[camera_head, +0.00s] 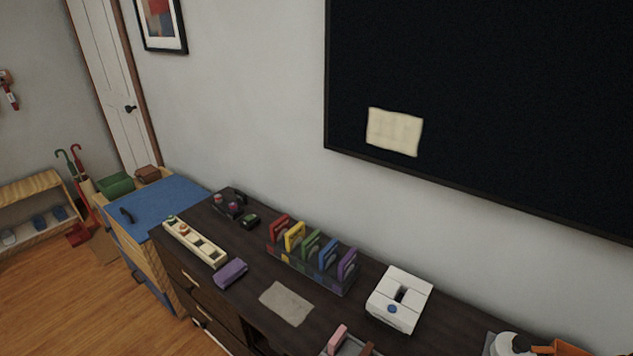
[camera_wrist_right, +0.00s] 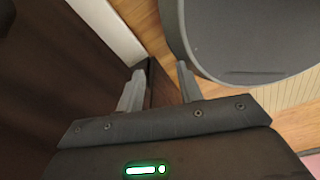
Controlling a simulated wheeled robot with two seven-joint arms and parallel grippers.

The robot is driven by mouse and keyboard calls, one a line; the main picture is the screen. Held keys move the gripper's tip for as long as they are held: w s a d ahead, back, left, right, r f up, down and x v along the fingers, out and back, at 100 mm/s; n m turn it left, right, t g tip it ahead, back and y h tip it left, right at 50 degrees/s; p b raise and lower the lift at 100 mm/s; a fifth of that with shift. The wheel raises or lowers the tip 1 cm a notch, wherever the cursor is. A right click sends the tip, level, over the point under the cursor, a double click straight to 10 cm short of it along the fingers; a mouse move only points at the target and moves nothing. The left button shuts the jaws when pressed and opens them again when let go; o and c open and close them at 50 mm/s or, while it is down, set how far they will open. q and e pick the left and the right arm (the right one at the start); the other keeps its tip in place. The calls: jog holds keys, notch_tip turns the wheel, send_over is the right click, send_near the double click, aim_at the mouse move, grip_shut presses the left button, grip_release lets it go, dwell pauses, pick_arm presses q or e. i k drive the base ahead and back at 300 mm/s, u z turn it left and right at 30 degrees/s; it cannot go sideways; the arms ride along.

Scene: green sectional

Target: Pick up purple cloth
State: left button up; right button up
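A small purple folded bundle (camera_head: 230,272), which looks like the purple cloth, lies on the dark wooden cabinet top (camera_head: 262,271) near its front edge. It sits between a long cream tray and a flat grey-beige sheet. My right gripper (camera_wrist_right: 160,83) shows only in the right wrist view, with its two fingers apart and nothing between them. The purple bundle is not seen in that view. Neither gripper shows in the head view.
A rack (camera_head: 312,264) of coloured upright pieces, including a purple one, stands behind the bundle. The cream tray (camera_head: 195,243), grey-beige sheet (camera_head: 286,303) and white box (camera_head: 399,299) share the top. The wrist view shows a dark rounded object (camera_wrist_right: 245,40) close beside the right gripper.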

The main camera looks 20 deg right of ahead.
aim_at(227, 276)
jog(key=u, duration=1.2)
jog(key=i, duration=1.85)
jog(key=z, duration=3.75)
